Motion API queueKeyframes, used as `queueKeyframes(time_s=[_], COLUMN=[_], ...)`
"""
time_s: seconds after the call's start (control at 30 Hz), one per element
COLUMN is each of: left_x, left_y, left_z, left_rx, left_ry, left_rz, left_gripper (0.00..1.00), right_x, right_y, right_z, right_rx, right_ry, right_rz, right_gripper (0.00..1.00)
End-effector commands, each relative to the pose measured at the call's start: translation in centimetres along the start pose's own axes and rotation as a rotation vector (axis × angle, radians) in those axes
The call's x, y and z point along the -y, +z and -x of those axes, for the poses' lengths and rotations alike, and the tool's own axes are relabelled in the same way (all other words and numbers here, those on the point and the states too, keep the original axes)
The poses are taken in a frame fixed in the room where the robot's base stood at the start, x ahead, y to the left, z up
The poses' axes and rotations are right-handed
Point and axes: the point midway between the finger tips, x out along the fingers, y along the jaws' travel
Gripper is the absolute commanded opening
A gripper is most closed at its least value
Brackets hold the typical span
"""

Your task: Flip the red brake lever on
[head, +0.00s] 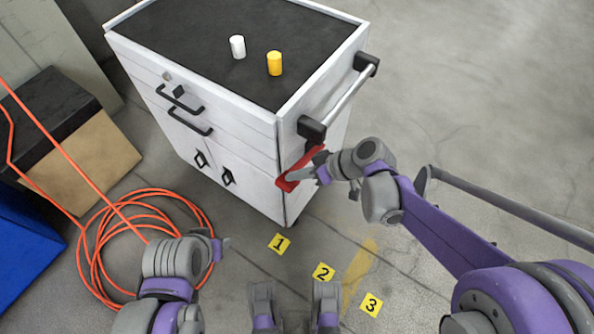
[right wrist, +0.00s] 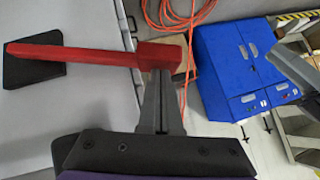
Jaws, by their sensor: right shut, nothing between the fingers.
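The red brake lever (head: 300,166) is on the near right side of the white cart (head: 240,120), below the side handle. In the head view it slants from upper right to lower left. In the right wrist view the lever (right wrist: 80,53) runs across, its thicker end at the fingertips. My right gripper (head: 303,173) is shut and empty, with its tips at the lever; the fingers (right wrist: 160,75) seem to touch or nearly touch the lever's end. My left gripper (head: 226,244) is low at the left, away from the cart; its jaws are too small to read.
A white cylinder (head: 237,46) and a yellow cylinder (head: 274,63) stand on the cart's dark top. The side handle (head: 345,98) juts out above my right gripper. An orange hose (head: 100,240) lies coiled at left. Yellow number markers (head: 279,243) lie on the floor. The right floor is clear.

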Motion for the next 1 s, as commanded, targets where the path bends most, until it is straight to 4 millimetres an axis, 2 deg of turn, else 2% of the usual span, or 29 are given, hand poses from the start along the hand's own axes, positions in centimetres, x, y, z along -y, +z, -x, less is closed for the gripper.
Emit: queueKeyframes(time_s=[0.27, 0.6, 0.8, 1.0], left_x=[0.0, 0.0, 0.0, 0.0], left_y=[0.5, 1.4, 1.8, 2.0], left_z=[-1.5, -4.9, -6.5, -7.3], left_rx=[0.005, 0.016, 0.020, 0.022], left_ry=[0.000, 0.000, 0.000, 0.000], left_rz=[0.000, 0.000, 0.000, 0.000], left_gripper=[0.50, 0.50, 0.50, 0.50], right_x=[0.6, -0.1, -0.8, -1.2], right_y=[2.8, 6.8, 8.2, 8.9], right_z=[-2.8, -6.8, -8.2, -8.9], right_rx=[0.002, 0.002, 0.001, 0.001], right_ry=[0.114, 0.293, 0.337, 0.336], right_rz=[0.120, 0.301, 0.340, 0.338], right_gripper=[0.00, 0.00, 0.00, 0.00])
